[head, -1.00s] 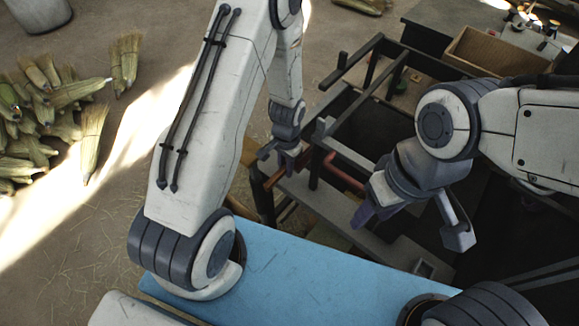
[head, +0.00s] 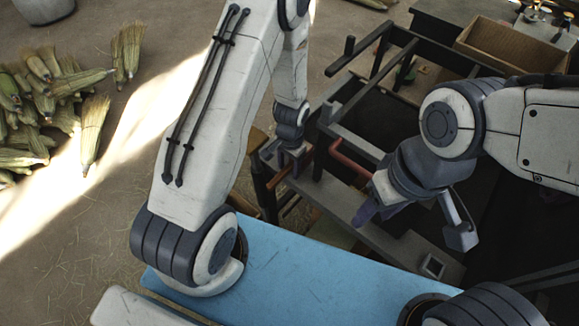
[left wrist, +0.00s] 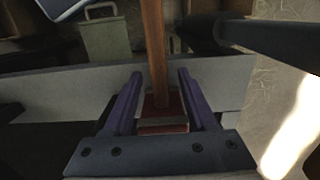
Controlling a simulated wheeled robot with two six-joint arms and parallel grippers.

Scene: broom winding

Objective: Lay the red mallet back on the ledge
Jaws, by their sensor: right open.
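The red mallet shows in the left wrist view, with its wooden handle (left wrist: 155,45) running up the picture and its dark red head (left wrist: 164,105) low between my fingers. My left gripper (left wrist: 159,74) has its purple fingers on either side of the mallet, with gaps showing, so it looks open. The handle crosses the grey ledge (left wrist: 225,80); whether the mallet rests on it I cannot tell. In the head view my left gripper (head: 291,158) is low at the ledge (head: 355,222). My right gripper (head: 412,218) is open and empty right of it, above the bench.
A dark frame with a red bar (head: 352,166) stands between my grippers. A blue panel (head: 290,275) lies in front. A wooden tray (head: 505,50) is at the back right. Corn-like broom bundles (head: 50,110) lie on the floor at left.

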